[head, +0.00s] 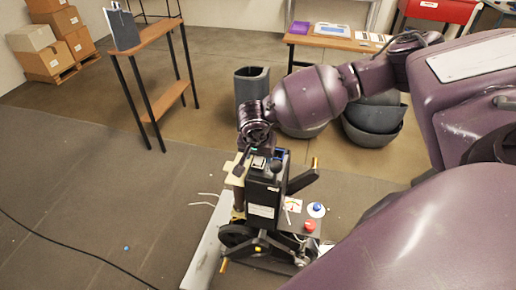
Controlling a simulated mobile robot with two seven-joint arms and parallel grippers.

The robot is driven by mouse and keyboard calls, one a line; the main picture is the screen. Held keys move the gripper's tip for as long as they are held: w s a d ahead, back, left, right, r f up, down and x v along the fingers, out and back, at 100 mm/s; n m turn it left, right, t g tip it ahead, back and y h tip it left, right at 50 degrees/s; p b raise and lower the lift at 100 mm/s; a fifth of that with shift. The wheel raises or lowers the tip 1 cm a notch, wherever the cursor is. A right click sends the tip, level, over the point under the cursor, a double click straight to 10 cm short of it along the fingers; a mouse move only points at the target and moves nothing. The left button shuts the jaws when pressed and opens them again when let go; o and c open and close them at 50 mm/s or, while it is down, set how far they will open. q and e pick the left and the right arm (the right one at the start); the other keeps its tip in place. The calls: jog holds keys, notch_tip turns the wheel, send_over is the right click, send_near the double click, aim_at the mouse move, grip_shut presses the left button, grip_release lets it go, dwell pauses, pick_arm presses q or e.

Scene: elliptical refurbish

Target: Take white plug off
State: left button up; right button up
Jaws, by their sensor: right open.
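A dark elliptical machine (262,192) stands upright on the floor in the middle of the head view, with black pedals and yellow-tipped parts. My right gripper (245,160) is at the top of the machine, by its upper left edge, pointing down. It is open, and small in the picture; its fingertips are partly hidden against the machine. A small pale piece (258,163) sits on top of the machine beside the gripper. I cannot tell whether it is the white plug. My left gripper is not in view.
A red button (310,225) and a blue button (317,208) are right of the machine. Grey bins (375,125) stand behind. A wooden shelf (150,35) is at the back left, and cardboard boxes (45,62) are in the corner. The floor at the left is mostly clear, with a black cable.

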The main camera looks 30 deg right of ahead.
jog(key=shift+f, duration=0.1)
jog(key=shift+c, duration=0.3)
grip_shut()
